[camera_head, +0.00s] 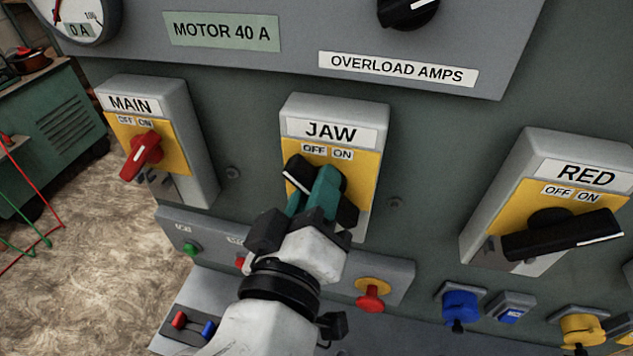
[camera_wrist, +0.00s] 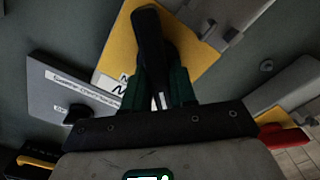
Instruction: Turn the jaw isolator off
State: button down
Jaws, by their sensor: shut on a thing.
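The jaw isolator (camera_head: 362,142) is a grey box with a yellow plate labelled JAW, OFF and ON, in the middle of the head view. Its black handle (camera_head: 298,173) lies slanted, with its white-marked end at the upper left, on the OFF side. My gripper (camera_head: 318,186) has teal fingers shut on this handle and hides its middle. In the wrist view the black handle (camera_wrist: 151,45) stands between the teal fingers of my gripper (camera_wrist: 167,85), in front of the yellow plate (camera_wrist: 118,50).
The MAIN isolator (camera_head: 187,120) with a red handle is to the left. The RED isolator (camera_head: 530,150) has a black handle pointing right. Below are a red button (camera_head: 371,298) and blue (camera_head: 460,305) and yellow (camera_head: 583,328) sockets. A green cabinet (camera_head: 55,130) stands at the left.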

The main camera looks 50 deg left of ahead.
jog(key=shift+f, duration=0.1)
dwell(0.4)
jog(key=c, duration=1)
grip_release()
jog(key=shift+s, duration=0.15)
jog(key=b+v, duration=0.2)
jog(key=v, duration=0.8)
jog(key=shift+s, duration=0.25)
jog(key=shift+d, duration=0.15)
